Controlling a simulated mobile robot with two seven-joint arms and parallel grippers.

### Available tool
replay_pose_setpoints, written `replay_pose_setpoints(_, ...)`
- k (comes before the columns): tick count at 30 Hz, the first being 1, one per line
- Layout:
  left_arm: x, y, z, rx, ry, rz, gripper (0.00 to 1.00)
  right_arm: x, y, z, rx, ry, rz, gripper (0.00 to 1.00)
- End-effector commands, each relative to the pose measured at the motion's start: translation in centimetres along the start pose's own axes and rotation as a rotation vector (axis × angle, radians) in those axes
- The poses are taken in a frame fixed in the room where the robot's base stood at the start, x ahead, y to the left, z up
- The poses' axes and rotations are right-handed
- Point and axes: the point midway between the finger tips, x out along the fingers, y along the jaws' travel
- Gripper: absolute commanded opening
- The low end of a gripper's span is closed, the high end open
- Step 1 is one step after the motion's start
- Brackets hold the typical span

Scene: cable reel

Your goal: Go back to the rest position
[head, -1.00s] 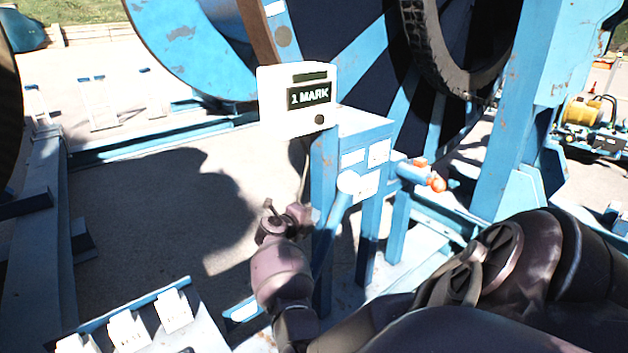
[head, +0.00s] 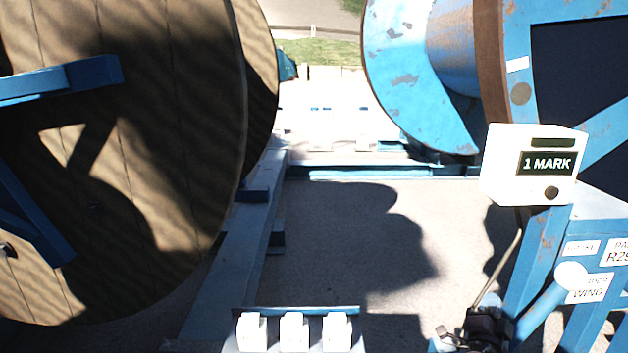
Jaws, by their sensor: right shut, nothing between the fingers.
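The rest of my right arm is hidden below the frame. My left gripper is not in view.
A white box reading "1 MARK" (head: 533,165) tops the stand. A large wooden reel (head: 150,160) fills the left. A blue reel (head: 420,75) stands at the back right. Several white blocks (head: 294,332) sit at the bottom. Bare floor (head: 340,230) lies between.

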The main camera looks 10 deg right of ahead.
Motion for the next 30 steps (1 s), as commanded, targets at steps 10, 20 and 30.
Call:
replay_pose_setpoints(10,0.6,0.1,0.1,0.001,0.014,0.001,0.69,-17.8,0.4,7.4,-0.502,-0.625,-0.323,0.0)
replay_pose_setpoints(20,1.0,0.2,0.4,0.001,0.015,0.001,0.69,-34.3,3.6,8.1,-0.868,-1.06,-0.431,0.0)
replay_pose_setpoints(30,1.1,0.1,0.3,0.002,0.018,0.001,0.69,-37.7,4.3,7.4,-0.952,-1.146,-0.441,0.0)
